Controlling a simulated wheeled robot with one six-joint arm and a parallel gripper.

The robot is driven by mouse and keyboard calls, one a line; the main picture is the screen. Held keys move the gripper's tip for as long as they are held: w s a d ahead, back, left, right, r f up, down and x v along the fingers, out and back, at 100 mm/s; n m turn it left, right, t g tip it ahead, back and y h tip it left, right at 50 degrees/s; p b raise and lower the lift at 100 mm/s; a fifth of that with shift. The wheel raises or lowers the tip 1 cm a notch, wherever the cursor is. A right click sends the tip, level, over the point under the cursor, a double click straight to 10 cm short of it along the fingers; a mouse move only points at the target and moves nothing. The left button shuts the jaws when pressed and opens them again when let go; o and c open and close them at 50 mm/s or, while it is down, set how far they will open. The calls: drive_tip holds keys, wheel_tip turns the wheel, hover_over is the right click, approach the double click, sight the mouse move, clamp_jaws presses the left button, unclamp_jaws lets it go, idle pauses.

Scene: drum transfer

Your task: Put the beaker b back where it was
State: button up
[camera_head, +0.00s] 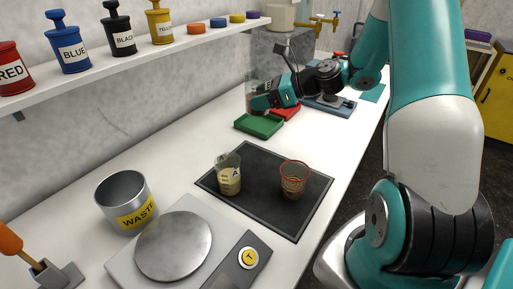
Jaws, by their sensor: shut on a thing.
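My gripper (262,103) is at the far part of the bench, just above the green tray (258,125). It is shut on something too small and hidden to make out. A glass beaker marked A (228,180), with pale yellowish contents, stands upright on the dark mat (262,212). A second beaker with a red rim (294,183) and brownish contents stands upright to its right on the same mat. No letter is readable on this second beaker, so I cannot tell whether it is beaker b. My gripper is well apart from both beakers.
A waste bin (139,214) and a scale with a round plate (173,246) stand at the near left. A red tray (287,112) and a blue-grey device (330,105) are beyond the mat. A wall shelf (140,55) holds coloured drums. Bare bench lies left of the mat.

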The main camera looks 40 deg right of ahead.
wheel_tip(320, 180, down, 17)
drive_tip(key=shift+r+p, duration=0.1)
drive_tip(key=shift+p, duration=0.45)
